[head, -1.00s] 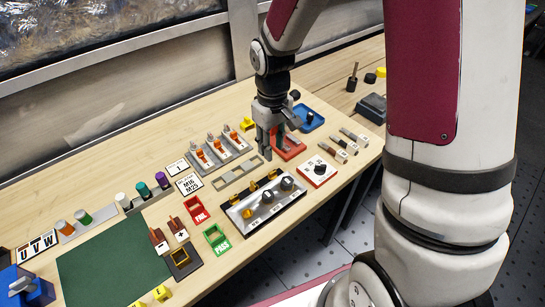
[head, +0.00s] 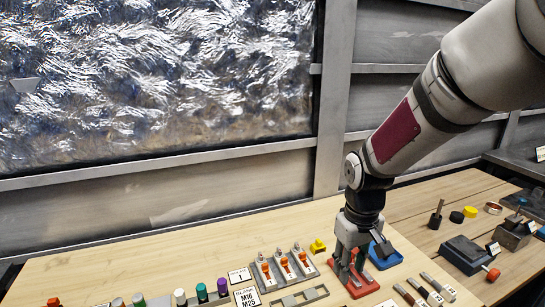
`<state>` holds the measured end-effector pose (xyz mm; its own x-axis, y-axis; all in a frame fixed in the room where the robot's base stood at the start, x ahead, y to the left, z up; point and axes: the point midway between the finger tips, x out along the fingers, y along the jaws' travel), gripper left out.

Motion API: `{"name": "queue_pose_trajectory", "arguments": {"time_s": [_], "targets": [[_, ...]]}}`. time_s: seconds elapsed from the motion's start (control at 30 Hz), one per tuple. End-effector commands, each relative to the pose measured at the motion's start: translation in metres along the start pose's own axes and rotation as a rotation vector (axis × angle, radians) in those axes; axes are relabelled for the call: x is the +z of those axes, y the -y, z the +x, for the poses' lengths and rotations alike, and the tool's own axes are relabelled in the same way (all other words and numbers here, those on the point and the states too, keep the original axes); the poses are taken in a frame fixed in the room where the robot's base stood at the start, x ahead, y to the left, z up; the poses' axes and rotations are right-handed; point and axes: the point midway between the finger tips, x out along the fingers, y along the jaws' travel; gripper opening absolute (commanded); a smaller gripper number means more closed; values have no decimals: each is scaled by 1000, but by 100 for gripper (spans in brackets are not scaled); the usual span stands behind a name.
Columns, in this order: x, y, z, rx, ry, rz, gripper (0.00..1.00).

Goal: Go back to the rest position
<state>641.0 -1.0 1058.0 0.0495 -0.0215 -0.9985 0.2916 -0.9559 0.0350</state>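My gripper (head: 350,266) is at the right of the light wood bench in the head view, pointing down over a red tray (head: 369,289). Its two fingers look apart, and I see nothing clearly held between them. The fingertips are low, at or just above the tray; whether they touch it I cannot tell. My arm reaches in from the upper right.
A blue tray (head: 386,259) lies close beside my gripper. A grey holder with orange-and-white parts (head: 283,266) and a yellow piece (head: 318,246) stand to its left. Small grey-tipped blocks (head: 437,288) lie to its right.

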Motion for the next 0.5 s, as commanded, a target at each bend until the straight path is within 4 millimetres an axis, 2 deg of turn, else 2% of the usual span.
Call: {"name": "queue_pose_trajectory", "arguments": {"time_s": [0.03,0.2,0.5], "targets": [[6,0,-20,18,-27,15,30],[35,6,-73,56,-99,76,30],[98,23,-142,81,-240,184,30]]}}
